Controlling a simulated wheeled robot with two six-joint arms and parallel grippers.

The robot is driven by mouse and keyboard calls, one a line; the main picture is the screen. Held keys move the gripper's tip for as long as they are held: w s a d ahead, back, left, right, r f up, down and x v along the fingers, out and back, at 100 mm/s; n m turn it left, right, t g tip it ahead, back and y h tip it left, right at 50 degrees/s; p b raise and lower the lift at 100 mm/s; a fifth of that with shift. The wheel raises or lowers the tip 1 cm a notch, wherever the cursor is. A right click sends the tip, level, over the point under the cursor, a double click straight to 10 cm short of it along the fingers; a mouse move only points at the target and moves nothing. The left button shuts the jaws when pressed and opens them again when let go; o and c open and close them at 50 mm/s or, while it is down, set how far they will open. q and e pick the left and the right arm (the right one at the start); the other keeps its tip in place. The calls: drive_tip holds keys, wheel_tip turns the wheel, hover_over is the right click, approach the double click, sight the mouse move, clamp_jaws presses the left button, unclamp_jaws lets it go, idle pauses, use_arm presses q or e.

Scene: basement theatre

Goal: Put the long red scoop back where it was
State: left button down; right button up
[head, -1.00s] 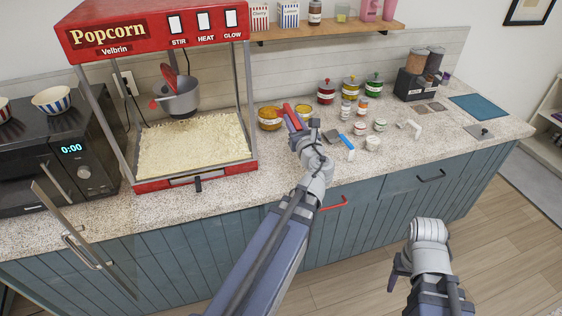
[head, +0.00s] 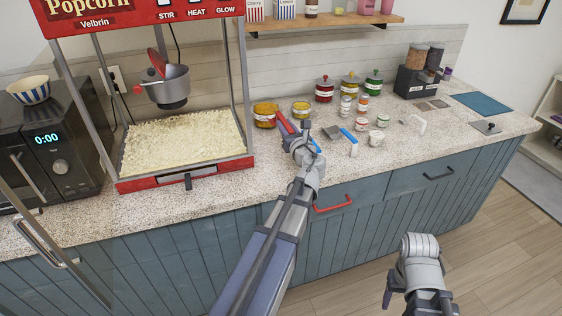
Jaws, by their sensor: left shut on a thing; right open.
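The long red scoop (head: 284,123) shows in the head view as a narrow red strip at my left gripper (head: 303,143), which is shut on it. The scoop extends toward the back left over the counter, near a jar with an orange-yellow lid. My gripper hides its near end, and I cannot tell whether the scoop touches the counter. My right gripper (head: 388,292) is open, low in front of the cabinets and away from the counter; its fingers are only partly visible.
The popcorn machine (head: 185,172) stands left of the scoop. Several lidded jars (head: 324,90) and small tubs (head: 361,124) stand behind and to the right. A blue-handled tool (head: 348,136) lies close right of my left gripper. A dispenser (head: 418,78) stands further right. The counter front (head: 225,185) has free room.

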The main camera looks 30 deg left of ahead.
use_arm(q)
drive_tip(key=shift+f+b, duration=4.9)
drive_tip(key=shift+f, duration=0.05)
drive_tip(key=shift+f, duration=0.2)
drive_tip(key=c, duration=0.7)
unclamp_jaws()
drive_tip(key=shift+r, duration=0.1)
drive_tip(key=shift+r, duration=0.2)
drive_tip(key=v, duration=1.2)
